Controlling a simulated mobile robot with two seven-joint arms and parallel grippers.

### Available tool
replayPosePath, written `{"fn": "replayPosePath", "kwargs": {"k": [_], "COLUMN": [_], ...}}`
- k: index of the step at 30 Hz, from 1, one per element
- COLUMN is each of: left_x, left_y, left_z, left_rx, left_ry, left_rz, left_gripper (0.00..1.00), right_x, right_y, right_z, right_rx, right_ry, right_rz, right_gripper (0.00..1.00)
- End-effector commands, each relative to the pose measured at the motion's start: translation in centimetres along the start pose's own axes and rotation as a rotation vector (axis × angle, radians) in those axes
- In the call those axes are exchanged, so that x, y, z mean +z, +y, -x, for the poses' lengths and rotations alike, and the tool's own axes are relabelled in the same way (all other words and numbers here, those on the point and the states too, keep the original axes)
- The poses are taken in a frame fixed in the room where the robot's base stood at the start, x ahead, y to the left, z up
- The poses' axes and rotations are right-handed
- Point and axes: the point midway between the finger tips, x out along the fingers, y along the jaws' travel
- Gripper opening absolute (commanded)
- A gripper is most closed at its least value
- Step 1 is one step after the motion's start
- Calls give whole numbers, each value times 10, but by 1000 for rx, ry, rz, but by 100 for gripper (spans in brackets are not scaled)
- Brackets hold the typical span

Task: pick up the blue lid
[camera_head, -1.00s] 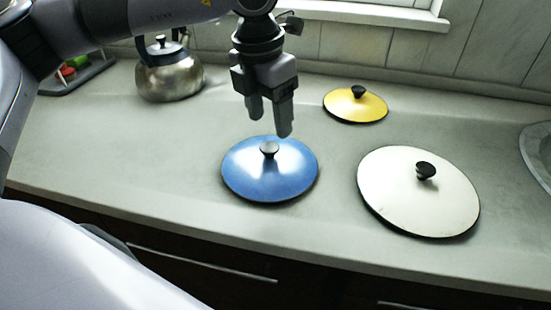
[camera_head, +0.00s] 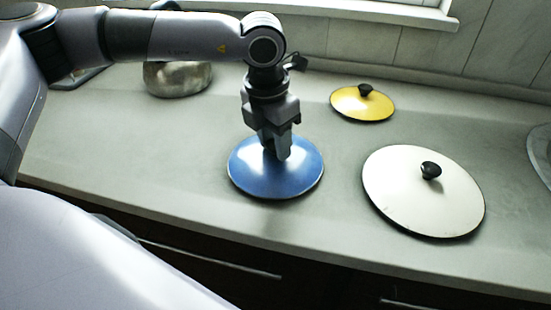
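The blue lid (camera_head: 275,181) lies flat on the grey counter, left of the white lid. My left gripper (camera_head: 277,152) points down over the middle of the blue lid, with its fingers at the height of the lid's knob. The fingers hide the knob, so I cannot tell whether they are open around it or shut on it. My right gripper is not in view.
A white lid (camera_head: 420,205) with a black knob lies to the right. A smaller yellow lid (camera_head: 362,105) lies farther back. A metal kettle (camera_head: 178,79) stands at the back left, partly behind my arm. Bare counter (camera_head: 130,150) lies left of the blue lid.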

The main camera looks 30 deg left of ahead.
Motion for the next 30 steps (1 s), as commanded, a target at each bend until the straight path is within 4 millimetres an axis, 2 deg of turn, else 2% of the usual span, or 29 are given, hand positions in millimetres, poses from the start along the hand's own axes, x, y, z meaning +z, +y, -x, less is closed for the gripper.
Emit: {"fn": "replayPosePath", "kwargs": {"k": [1, 2, 11, 17, 23, 30], "left_x": [0, 0, 1, 3, 7, 14], "left_y": [0, 0, 0, 0, 0, -1], "left_z": [0, 0, 2, 14, 48, 109], "left_rx": [0, 1, 0, 0, 0, 1], "left_ry": [0, 0, -2, -4, -7, -6], "left_rz": [0, 0, 0, 0, 1, 0], "left_gripper": [17, 10, 10, 10, 10, 10], "right_x": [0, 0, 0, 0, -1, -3], "right_y": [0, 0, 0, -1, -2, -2], "right_z": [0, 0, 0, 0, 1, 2], "right_rx": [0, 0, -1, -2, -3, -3], "right_ry": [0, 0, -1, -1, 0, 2], "right_rz": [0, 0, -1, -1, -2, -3], "right_gripper": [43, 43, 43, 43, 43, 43]}}
